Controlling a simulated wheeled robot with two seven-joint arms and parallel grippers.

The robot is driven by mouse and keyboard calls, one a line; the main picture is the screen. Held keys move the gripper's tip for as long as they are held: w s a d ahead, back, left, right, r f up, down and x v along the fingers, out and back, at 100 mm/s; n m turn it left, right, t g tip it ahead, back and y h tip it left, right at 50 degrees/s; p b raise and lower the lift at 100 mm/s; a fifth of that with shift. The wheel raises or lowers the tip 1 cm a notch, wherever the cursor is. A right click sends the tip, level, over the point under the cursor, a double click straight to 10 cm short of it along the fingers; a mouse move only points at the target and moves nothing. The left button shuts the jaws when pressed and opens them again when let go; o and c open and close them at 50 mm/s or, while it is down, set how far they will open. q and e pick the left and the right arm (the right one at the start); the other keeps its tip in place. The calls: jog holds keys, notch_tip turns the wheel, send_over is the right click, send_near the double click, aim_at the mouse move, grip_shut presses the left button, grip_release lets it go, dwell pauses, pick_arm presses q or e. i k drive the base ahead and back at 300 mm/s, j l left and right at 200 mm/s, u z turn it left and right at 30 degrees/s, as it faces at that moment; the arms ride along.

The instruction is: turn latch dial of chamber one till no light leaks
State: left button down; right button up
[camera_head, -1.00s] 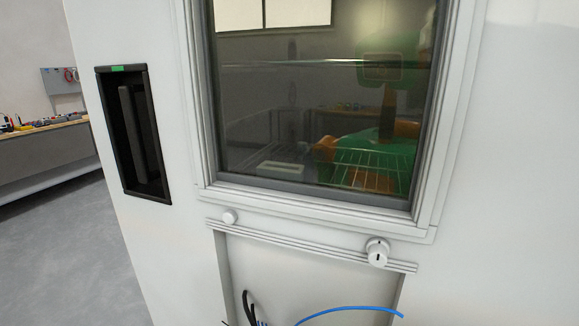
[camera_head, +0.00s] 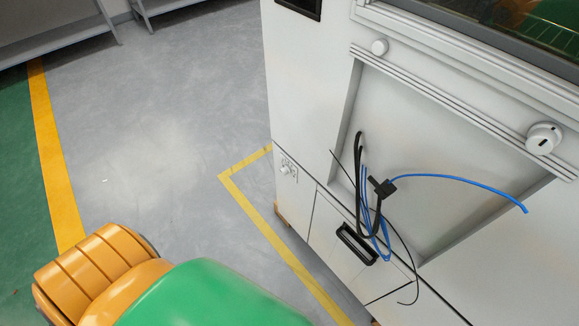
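The white test chamber (camera_head: 310,95) fills the right of the head view, its window (camera_head: 470,22) cut off at the top right. A round white dial with a dark slot (camera_head: 543,138) sits on the ledge below the window, at the right. I cannot tell from a label which chamber this is. No light leak shows at the visible part of the window. Neither of my grippers is in view; an orange and green part of me shows at the bottom left.
Blue and black cables (camera_head: 375,195) hang loose in the recess below the ledge. A drawer with a black handle (camera_head: 356,243) is beneath. Yellow tape (camera_head: 255,212) marks the floor around the chamber. Grey floor (camera_head: 170,130) at the left is clear; a shelf (camera_head: 60,35) stands behind.

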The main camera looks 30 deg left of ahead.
aim_at(287, 169)
jog(key=u, duration=1)
jog(key=i+j+z, duration=0.55)
jog(key=j+z, duration=0.3)
jog(key=j, duration=0.2)
jog(key=i+j+z, duration=0.15)
jog(key=j+z, duration=0.25)
jog(key=j, duration=0.2)
jog(key=j+z, duration=0.45)
jog(key=j, duration=0.25)
jog(key=j+z, duration=0.4)
jog(key=j, duration=0.3)
jog(key=i+j+z, duration=0.15)
jog(key=j+z, duration=0.2)
jog(key=i+j+z, duration=0.1)
jog(key=j+z, duration=0.6)
jog(key=j, duration=0.15)
jog(key=l+u, duration=0.1)
jog(key=l, duration=0.3)
jog(key=k+l+u, duration=0.15)
jog(key=l, duration=0.3)
